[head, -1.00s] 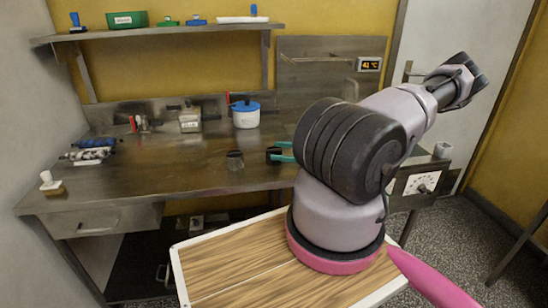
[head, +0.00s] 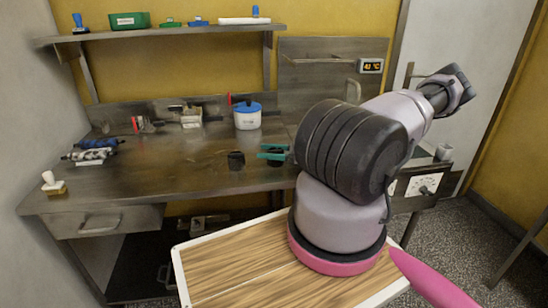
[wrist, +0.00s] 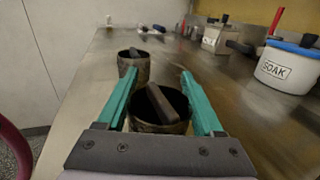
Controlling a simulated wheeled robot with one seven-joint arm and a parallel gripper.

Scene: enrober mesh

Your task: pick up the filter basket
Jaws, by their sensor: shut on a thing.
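My gripper (wrist: 158,75) has two teal fingers, one on each side of a dark, round basket (wrist: 160,127) with a worn metal wall and a dark bar across its open top. It is shut on this basket, which I take to be the filter basket. The basket looks upright; whether it touches the bench is hidden. A second, similar dark basket (wrist: 134,66) stands just beyond the fingertips. In the head view, my gripper (head: 265,152) is low over the bench, to the right of that second basket (head: 236,160). The held basket shows there only in part.
A white pot with a blue lid (head: 248,116), labelled SOAK in the wrist view, stands behind. A grey box (head: 191,117) and rolled items (head: 90,155) are further left. A shelf (head: 170,32) hangs above. The bench's left middle is clear.

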